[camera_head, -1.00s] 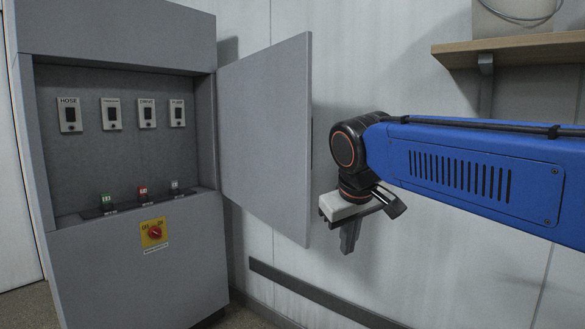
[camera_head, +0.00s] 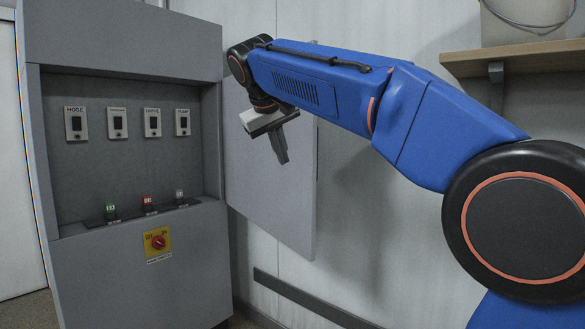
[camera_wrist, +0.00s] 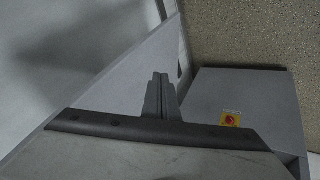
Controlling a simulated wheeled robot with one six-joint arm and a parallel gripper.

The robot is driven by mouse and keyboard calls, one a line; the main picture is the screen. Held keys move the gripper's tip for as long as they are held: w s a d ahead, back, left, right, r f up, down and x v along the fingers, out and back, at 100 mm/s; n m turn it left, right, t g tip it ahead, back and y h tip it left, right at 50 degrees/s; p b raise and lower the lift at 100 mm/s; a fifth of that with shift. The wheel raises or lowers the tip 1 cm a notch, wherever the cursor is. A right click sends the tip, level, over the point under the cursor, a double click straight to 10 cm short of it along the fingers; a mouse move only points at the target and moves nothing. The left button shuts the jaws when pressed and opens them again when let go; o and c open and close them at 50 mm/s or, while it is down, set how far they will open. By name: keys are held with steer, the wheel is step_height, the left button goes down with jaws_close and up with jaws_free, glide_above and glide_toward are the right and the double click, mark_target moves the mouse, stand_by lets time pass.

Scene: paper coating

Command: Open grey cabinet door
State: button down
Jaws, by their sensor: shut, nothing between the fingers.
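The grey cabinet (camera_head: 140,285) stands at the left in the head view. Its grey door (camera_head: 270,195) is swung wide open to the right, and my arm hides its upper part. My gripper (camera_head: 282,157) is shut and empty, pointing down in front of the door. I cannot tell whether it touches the door. In the wrist view the shut fingers (camera_wrist: 159,92) are at the middle, with the door panel (camera_wrist: 110,88) beside them on the left and the cabinet (camera_wrist: 255,100) on the right.
Inside the cabinet are several labelled switches (camera_head: 117,123) and small coloured switches on a ledge. A yellow plate with a red knob (camera_head: 158,242) is on its front. A wooden shelf (camera_head: 515,55) with a bucket (camera_head: 525,18) is at the upper right. A dark rail runs low along the wall.

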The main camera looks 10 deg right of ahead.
glide_toward(304, 188)
step_height(304, 188, down, 4)
steer(key=w+a, duration=0.1)
steer(key=a, duration=0.1)
steer(key=shift+w+d+r, duration=0.1)
steer(key=shift+w+d, duration=0.25)
steer(key=shift+d, duration=0.5)
steer(key=shift+w+d+r, duration=0.1)
steer(key=shift+w+d, duration=0.2)
steer(key=shift+d, duration=0.55)
steer(key=shift+d, duration=0.1)
steer(key=w+d, duration=0.4)
steer(key=d, duration=0.5)
steer(key=w+d, duration=0.5)
steer(key=d, duration=0.5)
steer(key=shift+w+d, duration=0.25)
steer(key=shift+d, duration=0.1)
